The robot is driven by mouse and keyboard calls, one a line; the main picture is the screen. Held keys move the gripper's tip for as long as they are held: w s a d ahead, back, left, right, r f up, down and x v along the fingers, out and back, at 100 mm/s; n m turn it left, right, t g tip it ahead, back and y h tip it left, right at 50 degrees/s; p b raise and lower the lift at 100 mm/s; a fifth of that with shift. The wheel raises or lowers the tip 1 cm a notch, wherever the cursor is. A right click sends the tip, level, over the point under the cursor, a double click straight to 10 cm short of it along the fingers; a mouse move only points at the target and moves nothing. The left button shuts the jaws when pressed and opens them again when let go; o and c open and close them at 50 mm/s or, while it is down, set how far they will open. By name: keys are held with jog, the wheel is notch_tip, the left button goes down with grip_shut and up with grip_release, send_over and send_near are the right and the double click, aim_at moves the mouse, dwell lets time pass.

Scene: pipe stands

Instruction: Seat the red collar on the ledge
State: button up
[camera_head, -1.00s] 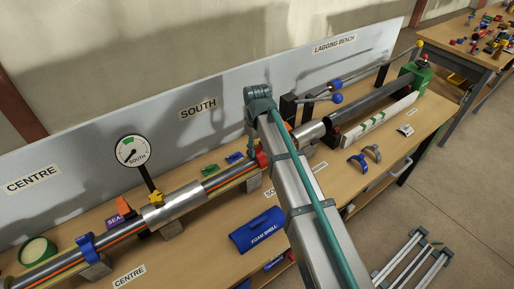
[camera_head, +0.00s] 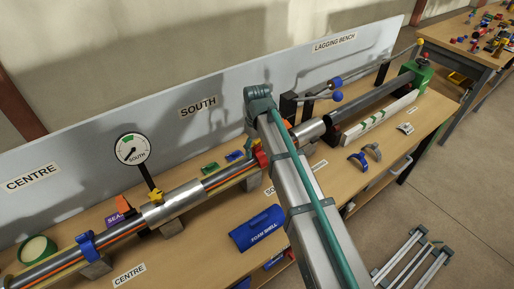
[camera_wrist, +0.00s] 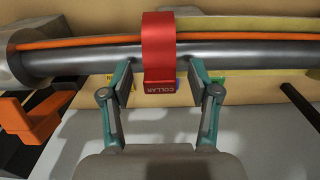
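The red collar (camera_wrist: 158,48), marked COLLAR, is around the dark grey pipe (camera_wrist: 220,55) that carries an orange line in the wrist view. In the head view the collar (camera_head: 261,158) shows just left of my arm. My gripper (camera_wrist: 160,74) has its two teal fingers apart, one on each side of the collar's lower part. Gaps show between the fingers and the collar. In the head view my arm hides the gripper. I cannot pick out the ledge with certainty in either view.
A gauge (camera_head: 131,150) stands behind the pipe on the left. A blue foam shell (camera_head: 257,228) lies on the bench in front of the pipe. An orange block (camera_wrist: 30,122) is low left in the wrist view.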

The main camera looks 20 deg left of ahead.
aim_at(257, 146)
notch_tip(257, 146, up, 12)
dwell(0.8)
jog(key=shift+d, duration=0.1)
